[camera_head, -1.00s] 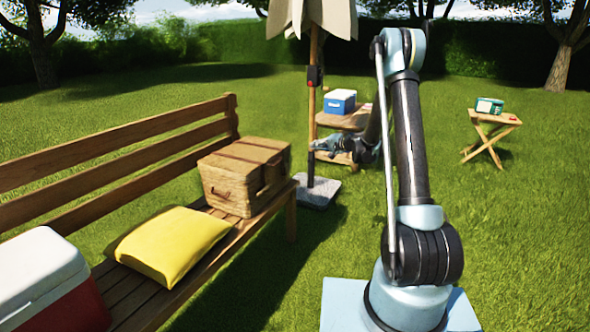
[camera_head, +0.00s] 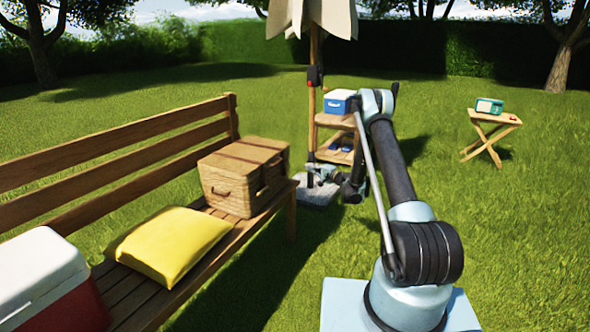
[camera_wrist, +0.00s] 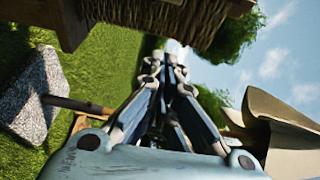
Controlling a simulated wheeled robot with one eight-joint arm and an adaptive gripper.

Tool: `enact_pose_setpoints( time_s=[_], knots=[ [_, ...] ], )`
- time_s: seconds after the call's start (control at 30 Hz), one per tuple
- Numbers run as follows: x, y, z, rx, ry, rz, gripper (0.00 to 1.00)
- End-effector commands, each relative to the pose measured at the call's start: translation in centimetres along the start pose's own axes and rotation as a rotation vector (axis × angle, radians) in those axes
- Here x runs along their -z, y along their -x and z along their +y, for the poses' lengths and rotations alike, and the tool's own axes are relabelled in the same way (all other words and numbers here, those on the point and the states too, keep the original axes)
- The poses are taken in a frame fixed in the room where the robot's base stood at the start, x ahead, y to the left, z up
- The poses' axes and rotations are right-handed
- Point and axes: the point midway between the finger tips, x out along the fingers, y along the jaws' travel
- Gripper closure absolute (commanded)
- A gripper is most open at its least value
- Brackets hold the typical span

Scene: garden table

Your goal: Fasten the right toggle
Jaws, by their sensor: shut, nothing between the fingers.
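The wicker picnic basket (camera_head: 232,187) sits with its lid down on the far end of the bench. Its long right side faces my gripper, but the toggles there are too small and dark to make out in the head view. My gripper (camera_head: 309,178) is to the right of the basket, apart from it, beside the parasol pole and pointing left. In the wrist view my gripper (camera_wrist: 166,57) has its fingers together with nothing between them. The basket's wicker wall (camera_wrist: 160,18) lies beyond the fingertips. No toggle can be made out in the wrist view.
The wooden bench (camera_head: 130,292) also holds a yellow cushion (camera_head: 172,243) and a red-and-white cooler (camera_head: 38,275). The parasol pole (camera_head: 313,120) rises from a stone base (camera_head: 318,197) near my gripper. Behind stands a wooden trolley (camera_head: 335,119) with a blue cooler (camera_head: 338,101).

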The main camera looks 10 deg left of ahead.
Motion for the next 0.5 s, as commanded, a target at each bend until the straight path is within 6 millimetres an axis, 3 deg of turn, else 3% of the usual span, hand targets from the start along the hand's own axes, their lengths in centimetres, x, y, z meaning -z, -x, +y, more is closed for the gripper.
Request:
enact_pose_setpoints(
  time_s=[0.17,0.5],
  knots=[
    [0.03,-0.12,0.93,0.012,-0.013,0.006,1.0],
    [0.03,-0.14,0.98,0.013,-0.014,0.006,1.0]
  ],
)
